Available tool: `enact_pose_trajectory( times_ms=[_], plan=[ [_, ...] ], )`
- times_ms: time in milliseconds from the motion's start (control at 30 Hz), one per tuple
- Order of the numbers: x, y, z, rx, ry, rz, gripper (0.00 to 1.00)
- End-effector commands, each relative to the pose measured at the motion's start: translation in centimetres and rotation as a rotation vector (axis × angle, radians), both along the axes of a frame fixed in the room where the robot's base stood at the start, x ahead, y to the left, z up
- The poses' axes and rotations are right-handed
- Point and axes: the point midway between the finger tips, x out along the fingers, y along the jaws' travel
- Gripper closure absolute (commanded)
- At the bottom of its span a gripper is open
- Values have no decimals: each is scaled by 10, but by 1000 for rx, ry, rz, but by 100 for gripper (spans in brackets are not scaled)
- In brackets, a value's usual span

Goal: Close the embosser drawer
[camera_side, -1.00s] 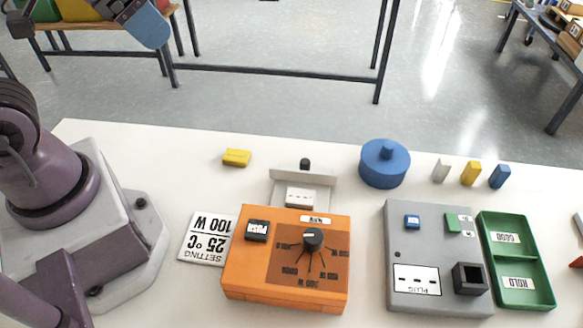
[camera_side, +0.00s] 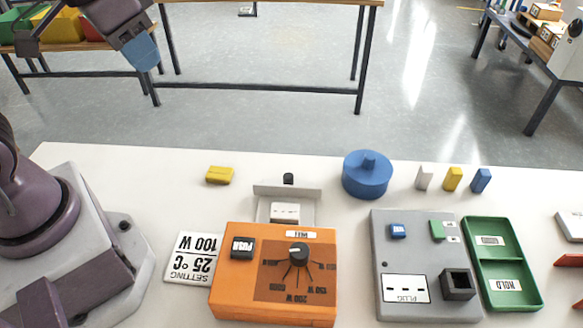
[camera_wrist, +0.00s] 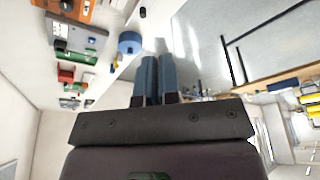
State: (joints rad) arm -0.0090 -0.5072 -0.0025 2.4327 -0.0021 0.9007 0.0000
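The orange embosser (camera_side: 225,290) stands on the white table, with a dial and a PUSH button on top. Its grey drawer (camera_side: 287,192) sticks out of the far side, open. A black knob (camera_side: 288,178) stands at the drawer's far panel, and a small white marked piece (camera_side: 285,211) lies in it. My gripper (camera_side: 142,55) is high at the upper left, well away from the drawer and empty. In the wrist view its two blue fingers (camera_wrist: 157,78) lie side by side, seemingly shut. Part of the embosser (camera_wrist: 75,8) shows at that view's top left.
A blue knobbed cylinder (camera_side: 366,177) stands right of the drawer, a yellow block (camera_side: 219,175) left of it. A grey plug box (camera_side: 388,270), a green tray (camera_side: 512,258) and several small blocks are farther right. A setting card (camera_side: 180,268) lies left of the embosser.

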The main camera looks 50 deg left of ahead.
Motion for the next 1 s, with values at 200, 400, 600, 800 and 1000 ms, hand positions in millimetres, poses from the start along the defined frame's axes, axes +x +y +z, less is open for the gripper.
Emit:
enact_pose_trajectory(
  times_ms=[200,400,600,800,1000],
  plan=[
    [62,-1,-18,-20,168,28,100],
    [121,-3,-48,-51,305,81,100],
    [177,-5,-95,-84,439,154,100],
    [224,-7,-156,-118,563,248,100],
    [259,-11,-212,-153,660,358,100]
  ],
)
